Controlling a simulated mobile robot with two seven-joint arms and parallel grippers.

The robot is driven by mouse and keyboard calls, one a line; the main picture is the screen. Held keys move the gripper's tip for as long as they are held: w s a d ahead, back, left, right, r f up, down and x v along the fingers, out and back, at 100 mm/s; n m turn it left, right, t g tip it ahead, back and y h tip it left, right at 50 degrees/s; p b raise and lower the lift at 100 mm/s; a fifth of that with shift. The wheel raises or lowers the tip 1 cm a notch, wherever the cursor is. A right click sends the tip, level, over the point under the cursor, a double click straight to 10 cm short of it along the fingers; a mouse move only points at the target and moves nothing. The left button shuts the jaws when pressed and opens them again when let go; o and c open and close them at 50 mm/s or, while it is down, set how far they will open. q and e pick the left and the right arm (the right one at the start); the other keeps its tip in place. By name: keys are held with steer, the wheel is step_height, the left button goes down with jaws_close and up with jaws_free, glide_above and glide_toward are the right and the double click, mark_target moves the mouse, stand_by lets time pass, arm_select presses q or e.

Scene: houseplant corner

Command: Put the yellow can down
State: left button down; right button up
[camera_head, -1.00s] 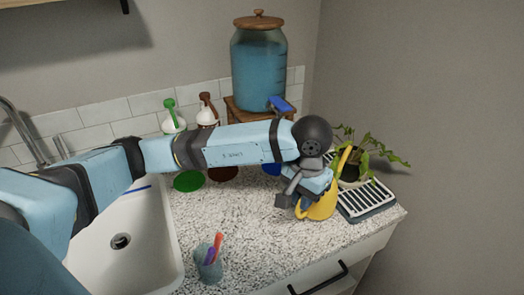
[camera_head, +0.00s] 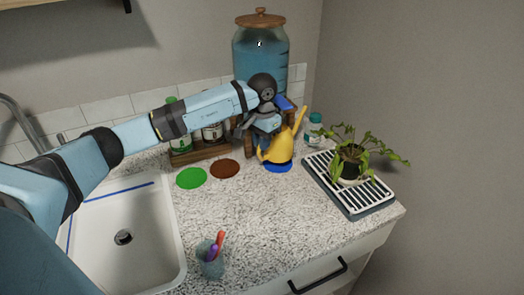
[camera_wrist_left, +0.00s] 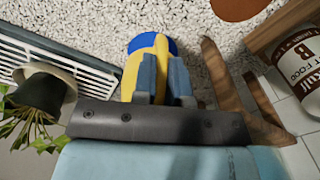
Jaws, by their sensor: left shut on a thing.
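The yellow can (camera_head: 281,147) is at the back of the counter, just over the blue disc (camera_head: 279,168) and in front of the wooden stand. My left gripper (camera_head: 264,139) is shut on the yellow can from its left side. The can looks about upright, and I cannot tell whether its base touches the disc. In the left wrist view the yellow can (camera_wrist_left: 131,75) shows beside and between my fingers, with part of the blue disc (camera_wrist_left: 170,45) beyond. My right gripper is not in view.
A slotted tray (camera_head: 318,177) with a potted plant (camera_head: 350,163) stands to the right. Green (camera_head: 191,178) and brown (camera_head: 225,168) discs lie to the left, before a wooden rack of bottles. A large blue jar (camera_head: 261,62) stands behind. A cup (camera_head: 210,262) and sink (camera_head: 130,262) are nearer.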

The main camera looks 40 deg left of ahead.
mark_target(281, 102)
arm_select(q)
steer(key=shift+f+b, duration=0.55)
steer(key=shift+f, duration=1.15)
steer(key=shift+f, duration=0.2)
steer(key=c, duration=1.2)
jaws_free()
steer(key=shift+o, duration=0.2)
steer(key=shift+r, duration=0.1)
step_height(281, 102, up, 12)
steer(key=shift+r, duration=0.15)
